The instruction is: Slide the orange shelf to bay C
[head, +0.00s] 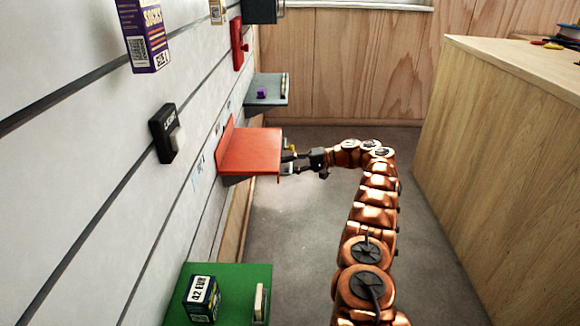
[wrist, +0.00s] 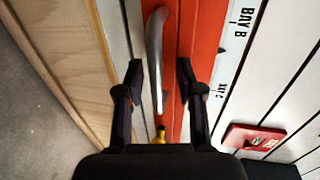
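The orange shelf (head: 250,150) sticks out from the slatted wall at mid-height in the head view, its top empty. A silver handle (wrist: 155,60) runs along its front edge in the wrist view. My gripper (head: 290,163) is at the shelf's front edge. In the wrist view its two fingers (wrist: 159,72) stand apart, one on each side of the handle, with visible gaps. A strip on the wall beside the shelf carries the labels BAY B (wrist: 240,20) and BAY C (wrist: 221,90). A small yellow part (wrist: 160,134) lies between the fingers, near the palm.
A green shelf (head: 245,280) with a labelled box (head: 202,298) is nearer on the wall. A grey shelf (head: 268,88) with a purple item is farther along. A red wall piece (head: 237,45) hangs above. A wooden cabinet (head: 500,120) stands right; the floor between is clear.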

